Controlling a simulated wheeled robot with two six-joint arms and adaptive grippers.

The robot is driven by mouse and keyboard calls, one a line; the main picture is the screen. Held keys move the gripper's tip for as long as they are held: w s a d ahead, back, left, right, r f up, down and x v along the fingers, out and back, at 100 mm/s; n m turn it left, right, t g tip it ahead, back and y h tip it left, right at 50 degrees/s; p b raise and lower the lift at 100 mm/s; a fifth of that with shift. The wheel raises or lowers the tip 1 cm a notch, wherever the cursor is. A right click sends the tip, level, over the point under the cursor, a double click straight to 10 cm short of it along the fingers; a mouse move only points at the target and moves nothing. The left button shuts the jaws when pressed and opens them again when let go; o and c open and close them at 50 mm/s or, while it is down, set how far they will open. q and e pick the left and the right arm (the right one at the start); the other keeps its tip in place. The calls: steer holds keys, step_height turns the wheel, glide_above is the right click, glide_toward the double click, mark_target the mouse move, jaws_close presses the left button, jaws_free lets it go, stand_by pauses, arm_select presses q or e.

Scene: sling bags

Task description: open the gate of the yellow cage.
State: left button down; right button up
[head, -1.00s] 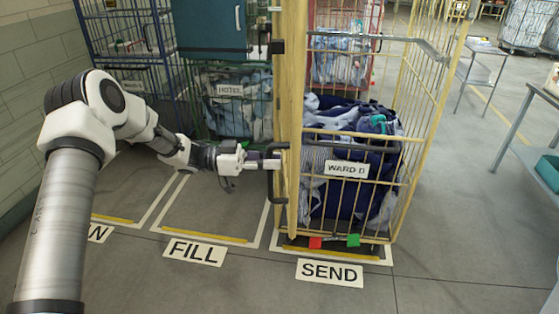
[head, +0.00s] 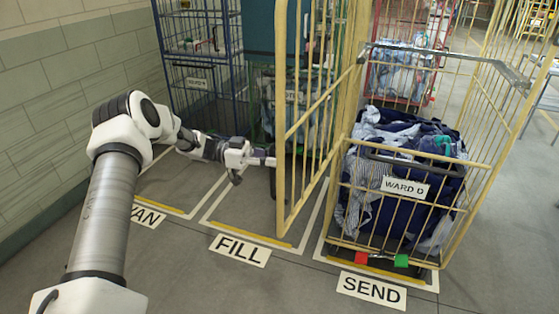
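The yellow cage (head: 483,172) stands at the right of centre on the SEND bay, with dark blue and striped laundry in it and a WARD D label on its front. Its yellow gate (head: 303,130) is swung out to the left of the cage, and the cage's upper front is open. A dark handle (head: 272,182) sits at the gate's free, left edge. My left gripper (head: 270,161) reaches in from the left and appears shut on this handle; its fingertips are small and partly hidden. My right gripper is not in view.
A blue cage (head: 198,50) and a green HOTEL-side cage (head: 256,110) stand behind the gate, with a red cage (head: 408,50) behind the yellow one. A tiled wall (head: 60,110) bounds the left. The floor before the FILL sign (head: 240,249) is clear.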

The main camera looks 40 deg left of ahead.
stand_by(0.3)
arm_select(q)
steer(key=c, duration=1.1)
jaws_free()
steer(key=shift+s, duration=0.1)
steer(key=shift+a, duration=0.1)
steer(key=v, duration=1.1)
steer(key=shift+s+a, duration=0.15)
steer(key=shift+a, duration=0.25)
